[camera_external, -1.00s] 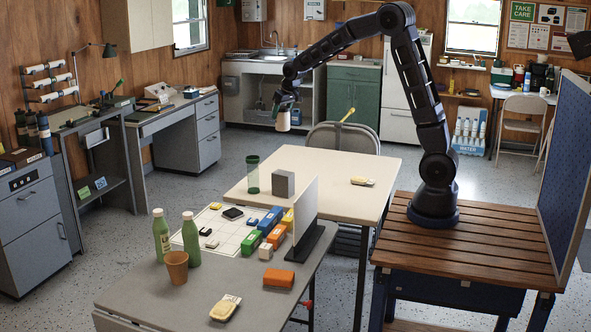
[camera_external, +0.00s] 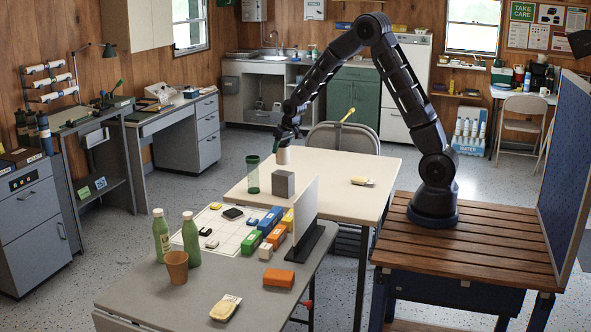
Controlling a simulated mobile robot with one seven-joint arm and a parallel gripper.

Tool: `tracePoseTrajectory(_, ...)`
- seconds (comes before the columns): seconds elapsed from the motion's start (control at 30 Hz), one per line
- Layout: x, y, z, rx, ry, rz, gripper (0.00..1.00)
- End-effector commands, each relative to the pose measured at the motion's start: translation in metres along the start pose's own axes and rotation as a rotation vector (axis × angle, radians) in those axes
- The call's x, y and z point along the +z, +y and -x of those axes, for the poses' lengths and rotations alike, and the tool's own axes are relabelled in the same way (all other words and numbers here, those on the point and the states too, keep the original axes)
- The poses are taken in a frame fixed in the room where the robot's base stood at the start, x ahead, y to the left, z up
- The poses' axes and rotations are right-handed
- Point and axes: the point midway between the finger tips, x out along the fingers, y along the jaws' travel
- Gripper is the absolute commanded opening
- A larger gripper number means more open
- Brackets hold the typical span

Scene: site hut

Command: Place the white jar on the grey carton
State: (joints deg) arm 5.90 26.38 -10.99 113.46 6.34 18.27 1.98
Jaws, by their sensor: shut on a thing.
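The white jar (camera_external: 283,156) hangs upright from my gripper (camera_external: 284,145), which is shut on it. The grey carton (camera_external: 284,184) stands on the cream table, directly below the jar in the picture. A small gap shows between the jar's bottom and the carton's top; the exact depth between them is hard to tell from this one view. The finger tips are small and dark here.
A green clear tumbler (camera_external: 252,174) stands just left of the carton. A white upright panel (camera_external: 305,208) rises in front, to the right. Colored boxes and bottles crowd the grey table (camera_external: 180,300).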

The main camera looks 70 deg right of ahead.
Motion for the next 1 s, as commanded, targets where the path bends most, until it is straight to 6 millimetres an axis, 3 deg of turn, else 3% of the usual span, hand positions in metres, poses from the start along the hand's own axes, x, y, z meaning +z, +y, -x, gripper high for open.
tracePoseTrajectory(0.33,0.016,0.0,-0.036,0.001,-0.002,0.001,0.26)
tracePoseTrajectory(0.73,0.017,0.0,-0.041,0.0,0.0,0.001,0.26)
tracePoseTrajectory(0.77,0.018,0.0,-0.041,0.0,-0.001,0.001,0.6)
tracePoseTrajectory(0.8,0.017,0.0,-0.041,0.0,-0.001,0.001,0.68)
tracePoseTrajectory(0.87,0.017,0.0,-0.041,0.0,-0.001,0.001,0.79)
tracePoseTrajectory(1.0,0.017,0.0,-0.041,0.0,-0.001,0.001,0.8)
